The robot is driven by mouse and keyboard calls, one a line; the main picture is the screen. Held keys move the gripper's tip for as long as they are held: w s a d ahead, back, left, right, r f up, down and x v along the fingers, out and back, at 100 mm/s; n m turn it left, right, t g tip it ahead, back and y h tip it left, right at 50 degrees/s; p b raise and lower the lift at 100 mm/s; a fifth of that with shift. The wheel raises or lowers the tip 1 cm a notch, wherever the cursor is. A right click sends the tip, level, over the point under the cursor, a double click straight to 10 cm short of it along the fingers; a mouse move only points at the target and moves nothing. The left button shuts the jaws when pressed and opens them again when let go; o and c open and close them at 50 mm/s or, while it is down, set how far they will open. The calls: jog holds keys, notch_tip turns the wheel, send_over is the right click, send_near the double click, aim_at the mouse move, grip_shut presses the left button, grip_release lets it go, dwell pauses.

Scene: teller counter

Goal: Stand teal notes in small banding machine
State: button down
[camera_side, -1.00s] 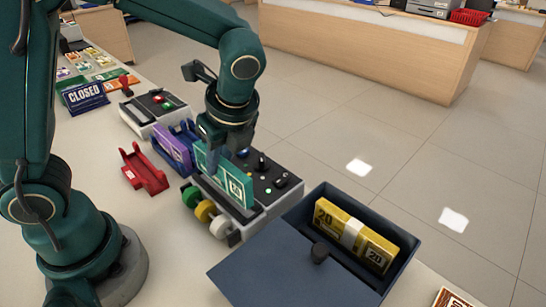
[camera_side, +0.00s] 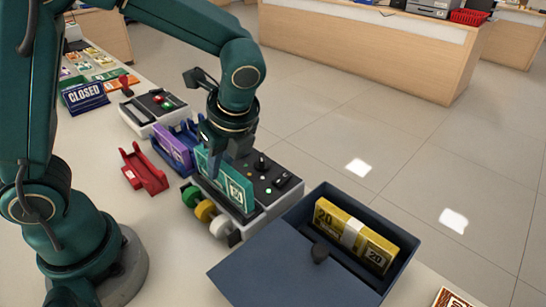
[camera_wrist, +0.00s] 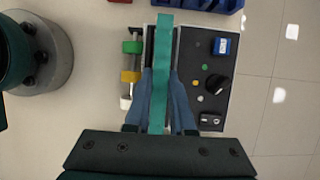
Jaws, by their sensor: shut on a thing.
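The teal notes (camera_side: 236,190) stand on edge in the slot side of the small banding machine (camera_side: 262,217), a grey box with a dark top, knobs and coloured rolls on its left side. In the wrist view the teal notes (camera_wrist: 161,75) run as an upright strip along the slot of the banding machine (camera_wrist: 217,48). My gripper (camera_wrist: 160,112) is shut on the notes, with a blue finger on each side. In the side view my gripper (camera_side: 222,152) is above the machine and hides part of the notes. Whether the notes touch the slot floor is hidden.
A dark blue box (camera_side: 400,258) with a yellow banded bundle (camera_side: 352,232) stands at the right. A blue holder with purple notes (camera_side: 175,150), a red holder (camera_side: 143,170) and another machine (camera_side: 153,112) are at the left. A closed sign (camera_side: 85,97) stands farther back.

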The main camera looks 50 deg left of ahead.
jog(key=shift+f, duration=0.55)
jog(key=c, duration=0.7)
grip_release()
jog(key=shift+r, duration=3.55)
